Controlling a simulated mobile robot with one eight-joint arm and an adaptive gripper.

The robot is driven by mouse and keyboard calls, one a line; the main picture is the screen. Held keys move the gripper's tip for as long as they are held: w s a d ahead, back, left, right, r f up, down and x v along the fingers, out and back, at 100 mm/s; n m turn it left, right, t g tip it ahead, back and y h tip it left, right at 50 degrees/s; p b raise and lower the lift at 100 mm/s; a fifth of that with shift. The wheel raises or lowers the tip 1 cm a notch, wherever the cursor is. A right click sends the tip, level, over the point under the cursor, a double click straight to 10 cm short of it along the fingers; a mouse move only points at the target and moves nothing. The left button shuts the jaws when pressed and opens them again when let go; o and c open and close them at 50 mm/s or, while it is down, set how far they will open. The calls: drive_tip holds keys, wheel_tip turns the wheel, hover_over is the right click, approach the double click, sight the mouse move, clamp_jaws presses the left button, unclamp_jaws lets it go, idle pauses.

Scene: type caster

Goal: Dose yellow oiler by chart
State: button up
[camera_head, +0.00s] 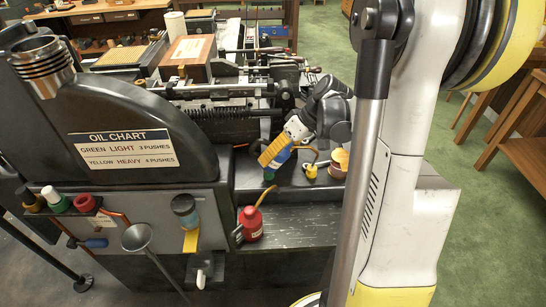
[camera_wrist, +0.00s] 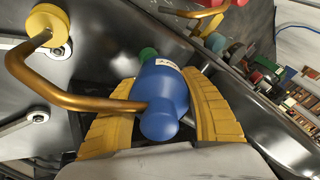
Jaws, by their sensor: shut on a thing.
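My gripper (camera_head: 279,152) is shut on a blue bottle-shaped thing (camera_wrist: 165,88) with a white label and a green end (camera_wrist: 148,55). The blue thing (camera_head: 281,158) is between the yellow fingers in the head view, green end down. The oil chart (camera_head: 123,149) reads green light 3 pushes, yellow heavy 4 pushes.
A red oiler (camera_head: 250,223) stands on the lower front ledge. A yellow-and-pink round thing (camera_head: 339,162) stands right of the yellow oiler. A funnel (camera_head: 138,238) and several coloured caps hang at the machine's left front. Machine rods and blocks crowd behind my gripper.

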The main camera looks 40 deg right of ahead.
sight(274, 170)
drive_tip(key=shift+s+f+b, duration=0.15)
drive_tip(key=shift+f+b, duration=1.45)
drive_tip(key=shift+f, duration=0.3)
idle(1.0)
drive_tip(key=shift+s+f+b, duration=0.25)
drive_tip(key=shift+f+b, duration=0.2)
idle(0.9)
drive_tip(key=shift+r, duration=0.15)
drive_tip(key=shift+w+a+r+p, duration=0.1)
drive_tip(key=shift+w+r+p, duration=0.15)
drive_tip(key=shift+r+p, duration=0.25)
drive_tip(key=shift+w+a+r+p, duration=0.1)
drive_tip(key=shift+w+r+p, duration=0.15)
drive_tip(key=shift+r+p, duration=0.2)
drive_tip(key=shift+s+d, duration=0.1)
drive_tip(key=shift+r, duration=0.15)
drive_tip(key=shift+c, duration=0.3)
